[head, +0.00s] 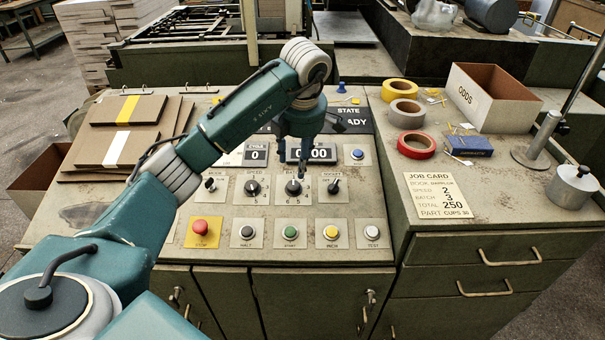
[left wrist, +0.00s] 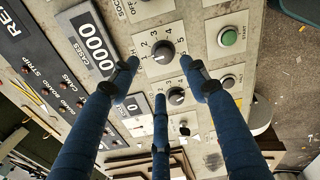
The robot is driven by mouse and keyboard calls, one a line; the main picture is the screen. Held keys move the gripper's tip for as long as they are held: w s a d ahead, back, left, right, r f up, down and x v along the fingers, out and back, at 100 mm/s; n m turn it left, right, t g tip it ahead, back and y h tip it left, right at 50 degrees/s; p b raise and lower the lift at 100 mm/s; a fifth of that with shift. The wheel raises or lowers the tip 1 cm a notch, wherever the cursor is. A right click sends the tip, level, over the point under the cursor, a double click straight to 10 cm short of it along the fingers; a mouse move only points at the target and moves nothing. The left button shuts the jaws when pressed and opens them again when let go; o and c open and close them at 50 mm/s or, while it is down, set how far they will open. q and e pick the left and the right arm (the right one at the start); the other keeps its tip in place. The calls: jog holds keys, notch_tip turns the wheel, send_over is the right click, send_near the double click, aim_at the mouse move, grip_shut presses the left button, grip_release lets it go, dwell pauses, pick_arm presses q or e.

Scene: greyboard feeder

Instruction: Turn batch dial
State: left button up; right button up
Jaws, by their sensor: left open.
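My right gripper is out of view.
The speed dial (head: 252,188) and socket dial (head: 333,187) flank the batch dial. The red stop button (head: 201,228) and green start button (head: 291,232) are in the row below. The job card (head: 438,195) reads speed 2, batch 3, total 250.

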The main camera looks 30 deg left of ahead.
aim_at(294, 185)
pick_arm(q)
jog(key=x, duration=0.4)
jog(key=p+x, duration=0.1)
jog(key=x, duration=0.1)
jog(key=shift+s+f, duration=0.1)
jog(key=shift+s, duration=0.25)
jog(key=x, duration=0.3)
jog(key=shift+w+f, duration=0.1)
jog(key=shift+f, duration=0.1)
jog(key=c, duration=1.2)
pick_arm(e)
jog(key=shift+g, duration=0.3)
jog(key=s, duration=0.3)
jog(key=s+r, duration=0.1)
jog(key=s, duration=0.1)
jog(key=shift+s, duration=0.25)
